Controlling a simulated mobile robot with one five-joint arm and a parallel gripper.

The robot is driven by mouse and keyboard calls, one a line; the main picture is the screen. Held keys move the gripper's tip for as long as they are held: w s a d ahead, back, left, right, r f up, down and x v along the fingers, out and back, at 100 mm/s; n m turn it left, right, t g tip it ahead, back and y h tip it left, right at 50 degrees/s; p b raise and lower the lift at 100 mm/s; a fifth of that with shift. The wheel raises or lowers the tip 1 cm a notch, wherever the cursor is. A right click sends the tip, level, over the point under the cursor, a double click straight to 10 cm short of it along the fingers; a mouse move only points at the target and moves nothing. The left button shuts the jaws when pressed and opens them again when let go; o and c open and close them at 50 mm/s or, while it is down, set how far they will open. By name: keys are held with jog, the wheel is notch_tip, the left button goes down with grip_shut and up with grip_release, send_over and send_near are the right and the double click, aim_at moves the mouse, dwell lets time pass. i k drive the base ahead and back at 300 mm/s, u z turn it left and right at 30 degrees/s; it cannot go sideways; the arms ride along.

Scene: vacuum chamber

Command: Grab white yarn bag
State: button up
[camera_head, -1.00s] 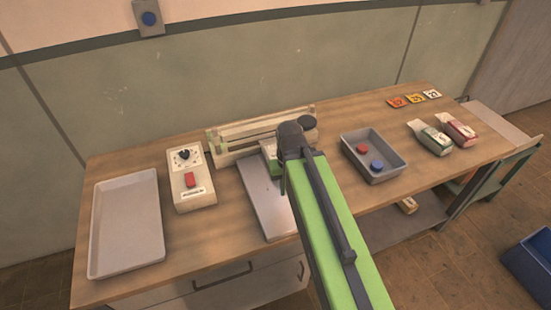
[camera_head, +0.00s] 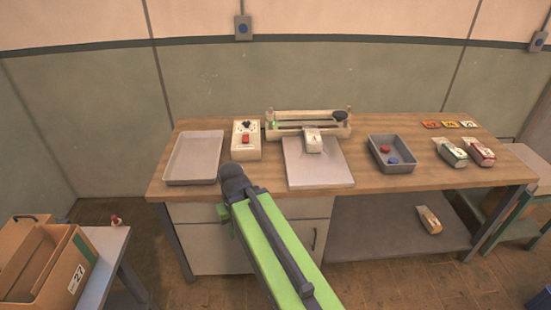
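A small whitish bag-like item (camera_head: 313,140) lies on the pale flat plate in front of the long sealer-like device on the workbench. It may be the white yarn bag, but its label is too small to read. A bag with a green body and white top (camera_head: 451,152) and one with a red body and white top (camera_head: 479,152) lie at the bench's right end. A tan bag with a whitish end (camera_head: 429,220) lies on the shelf below. My green arm reaches up from the bottom, its dark end in front of the bench's front edge. My gripper's fingers do not show.
The workbench (camera_head: 380,183) also bears an empty grey tray (camera_head: 194,158), a control box (camera_head: 246,141), the sealer-like device (camera_head: 290,119), and a grey bin (camera_head: 391,154) with red and blue round pieces. A cardboard box (camera_head: 72,272) stands on a side table at lower left.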

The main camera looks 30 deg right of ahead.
aim_at(313, 143)
jog(key=u, duration=0.8)
jog(key=i, duration=1)
jog(key=z, duration=0.35)
jog(key=i, duration=0.95)
jog(key=z, duration=0.6)
